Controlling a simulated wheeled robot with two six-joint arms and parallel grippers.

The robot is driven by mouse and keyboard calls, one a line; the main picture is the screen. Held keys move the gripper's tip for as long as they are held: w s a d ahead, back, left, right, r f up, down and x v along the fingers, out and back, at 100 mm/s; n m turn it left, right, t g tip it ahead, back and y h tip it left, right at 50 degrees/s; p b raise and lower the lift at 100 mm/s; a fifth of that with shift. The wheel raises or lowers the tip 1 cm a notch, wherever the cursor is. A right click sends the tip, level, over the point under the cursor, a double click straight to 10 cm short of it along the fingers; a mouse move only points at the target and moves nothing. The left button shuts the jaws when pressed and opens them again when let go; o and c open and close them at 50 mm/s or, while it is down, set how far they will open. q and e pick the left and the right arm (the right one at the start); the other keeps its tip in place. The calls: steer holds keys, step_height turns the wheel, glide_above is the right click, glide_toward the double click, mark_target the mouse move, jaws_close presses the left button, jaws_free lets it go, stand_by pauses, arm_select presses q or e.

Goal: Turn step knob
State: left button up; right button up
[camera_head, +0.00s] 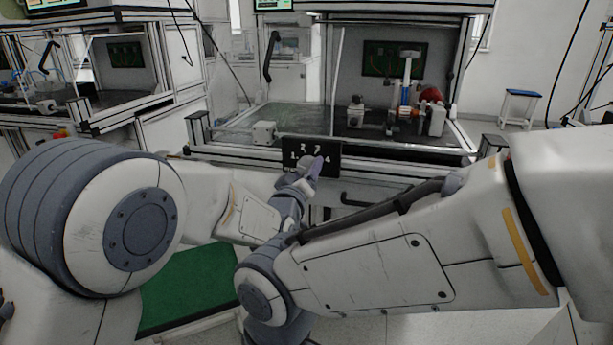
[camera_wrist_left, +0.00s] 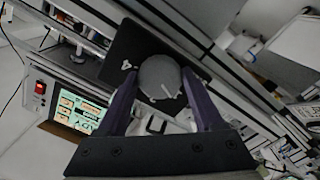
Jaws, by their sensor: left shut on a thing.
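A black panel (camera_head: 330,150) with white numerals is fixed on the front rail of the middle workbench; it also shows in the left wrist view (camera_wrist_left: 130,45). The step knob (camera_wrist_left: 160,76) is a round grey knob with a white pointer line on this panel. My left gripper (camera_head: 317,166) is at the panel. In the left wrist view its two purple fingers (camera_wrist_left: 160,84) are on either side of the knob, shut on it.
The workbench (camera_head: 240,122) behind the panel holds a small white box (camera_head: 264,131) and a fixture with a red part (camera_head: 431,94). A control box with a lit screen (camera_wrist_left: 78,111) shows in the left wrist view. A stool (camera_head: 519,95) stands at far right.

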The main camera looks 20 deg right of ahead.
arm_select(q)
steer(key=shift+n, duration=0.3)
steer(key=o, duration=1.4)
steer(key=shift+s, duration=0.1)
steer(key=v, duration=1)
steer(key=shift+s+a+p, duration=0.1)
steer(key=shift+a+p, duration=0.1)
steer(key=shift+p, duration=0.1)
steer(key=shift+a, duration=0.1)
